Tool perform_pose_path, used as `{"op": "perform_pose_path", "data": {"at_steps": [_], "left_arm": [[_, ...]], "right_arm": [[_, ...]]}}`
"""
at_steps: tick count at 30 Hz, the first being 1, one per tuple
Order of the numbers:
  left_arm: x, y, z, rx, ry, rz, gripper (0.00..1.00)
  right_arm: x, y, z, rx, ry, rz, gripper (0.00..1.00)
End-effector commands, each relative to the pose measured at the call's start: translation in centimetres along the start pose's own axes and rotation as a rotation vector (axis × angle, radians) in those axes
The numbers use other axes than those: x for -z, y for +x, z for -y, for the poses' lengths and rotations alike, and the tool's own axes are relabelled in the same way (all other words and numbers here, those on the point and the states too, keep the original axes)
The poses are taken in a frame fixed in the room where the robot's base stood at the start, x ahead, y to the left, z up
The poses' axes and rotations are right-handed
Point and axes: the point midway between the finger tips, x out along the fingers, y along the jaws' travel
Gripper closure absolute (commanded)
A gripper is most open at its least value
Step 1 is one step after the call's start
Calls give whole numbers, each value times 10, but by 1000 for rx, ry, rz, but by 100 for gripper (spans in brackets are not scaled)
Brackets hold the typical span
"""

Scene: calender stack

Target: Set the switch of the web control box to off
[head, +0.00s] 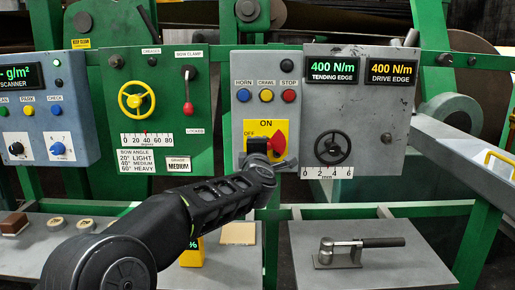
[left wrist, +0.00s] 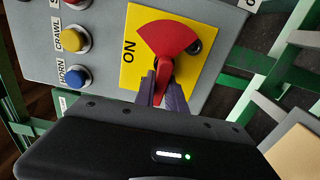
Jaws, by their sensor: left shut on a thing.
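The web control box (head: 238,110) is grey, with a yellow switch plate (head: 249,126) marked ON at the top and OFF at the left. Its red switch (head: 279,134) has a fan-shaped part spreading right of the pivot. In the left wrist view the red switch (left wrist: 167,37) has a narrow handle running down between my fingers. My left gripper (left wrist: 163,88) is shut on that handle. In the head view my left gripper (head: 272,160) is in front of the plate's lower part. The ON label shows in the wrist view; OFF does not. My right gripper is not in view.
HORN, CRAWL and STOP buttons (head: 266,96) sit above the plate. A grey panel with a black handwheel (head: 327,148) is close at the right. A green panel with a yellow handwheel (head: 137,100) and red-knobbed lever (head: 188,90) is at the left. A tool (head: 360,248) lies below.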

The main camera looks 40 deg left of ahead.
Motion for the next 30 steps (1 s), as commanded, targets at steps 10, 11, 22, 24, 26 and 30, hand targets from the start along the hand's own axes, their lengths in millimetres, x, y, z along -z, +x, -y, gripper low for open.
{"op": "perform_pose_path", "data": {"at_steps": [10,11,22,24,26,30], "left_arm": [[0,0,1,2,2,0,68],[0,0,1,2,2,0,65],[0,-4,0,1,2,1,63],[0,-10,0,1,1,1,63],[0,-18,0,0,1,1,63],[0,-41,-1,-1,0,2,63]], "right_arm": [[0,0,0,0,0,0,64],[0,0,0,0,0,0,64],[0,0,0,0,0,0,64],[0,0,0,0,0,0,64],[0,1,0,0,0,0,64],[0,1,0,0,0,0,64]]}}
